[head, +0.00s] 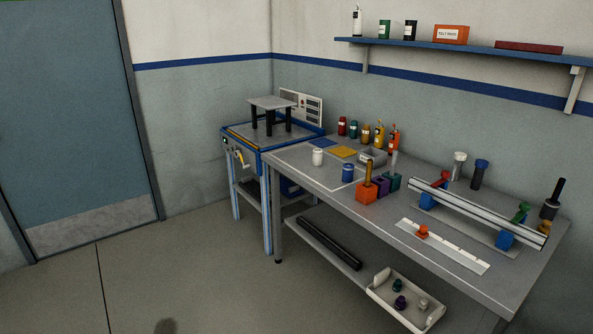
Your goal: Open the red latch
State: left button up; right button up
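A red lever-like part (440,178) sits on a blue block (428,200) near the left end of the long silver rail (480,213) on the workbench. It is the likeliest red latch, but it is too small to tell whether it is open or closed. A similar green lever (521,212) stands above another blue block (504,240) toward the rail's right end. Neither of my grippers shows in the head view.
The grey workbench (320,180) carries bottles, jars, colored blocks and a white strip (443,246) with an orange piece. A blue-framed test table (240,138) adjoins its left end. A white tray (405,301) is on the lower shelf. Floor (180,265) before the door is clear.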

aim_at(445, 173)
jog(key=i+j+z, duration=0.7)
jog(key=i, duration=0.2)
